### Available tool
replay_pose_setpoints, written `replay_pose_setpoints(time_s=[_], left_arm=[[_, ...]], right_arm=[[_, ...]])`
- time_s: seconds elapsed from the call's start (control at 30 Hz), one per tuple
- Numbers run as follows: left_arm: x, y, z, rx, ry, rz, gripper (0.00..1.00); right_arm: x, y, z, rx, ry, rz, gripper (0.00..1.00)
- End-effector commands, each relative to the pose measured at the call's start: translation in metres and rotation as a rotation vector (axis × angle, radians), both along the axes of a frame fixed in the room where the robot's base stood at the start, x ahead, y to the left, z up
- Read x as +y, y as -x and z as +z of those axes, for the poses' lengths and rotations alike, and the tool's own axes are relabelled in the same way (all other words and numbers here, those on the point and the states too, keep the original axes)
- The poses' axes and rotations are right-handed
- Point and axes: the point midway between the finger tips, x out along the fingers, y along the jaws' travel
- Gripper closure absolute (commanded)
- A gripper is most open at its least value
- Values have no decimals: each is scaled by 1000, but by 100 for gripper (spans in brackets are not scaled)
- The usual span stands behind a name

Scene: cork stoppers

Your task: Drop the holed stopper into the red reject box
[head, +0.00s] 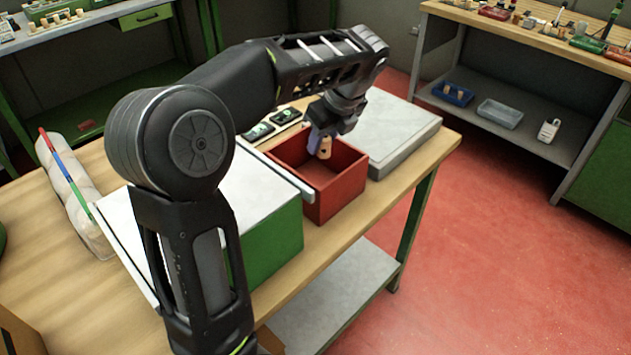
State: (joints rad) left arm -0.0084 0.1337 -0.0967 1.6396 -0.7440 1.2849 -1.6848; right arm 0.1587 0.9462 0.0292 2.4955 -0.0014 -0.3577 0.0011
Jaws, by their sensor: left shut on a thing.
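My left gripper (319,141) reaches across from the left and points down over the red reject box (336,193). It is shut on a small tan cork stopper (324,149), which hangs over the open top of the box, near its back wall. Whether the stopper has a hole is too small to tell. The red box stands open on the wooden table, and the part of its floor in view looks bare. My right gripper does not show.
A green box with a white top (268,240) stands left of the red box. A grey-white slab (402,130) lies right of it. A clear bag (72,190) lies at the left. Small dark trays (285,116) sit behind. Red floor is free at the right.

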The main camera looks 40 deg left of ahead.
Motion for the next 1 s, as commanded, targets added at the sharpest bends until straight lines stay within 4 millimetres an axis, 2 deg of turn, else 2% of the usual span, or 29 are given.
replay_pose_setpoints(time_s=[0.27, 0.3, 0.6, 0.87, 1.0], left_arm=[[0, 0, -1, 0, 0, 0, 100], [0, 0, -1, 0, 0, 0, 73], [0, 0, -1, 0, 0, 0, 48], [0, 0, 0, 0, 0, 0, 48], [-3, 0, 6, 0, 0, 0, 48]], right_arm=[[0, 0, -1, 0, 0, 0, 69], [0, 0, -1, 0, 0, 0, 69], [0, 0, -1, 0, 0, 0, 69], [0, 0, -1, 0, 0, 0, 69], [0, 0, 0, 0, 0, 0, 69]])
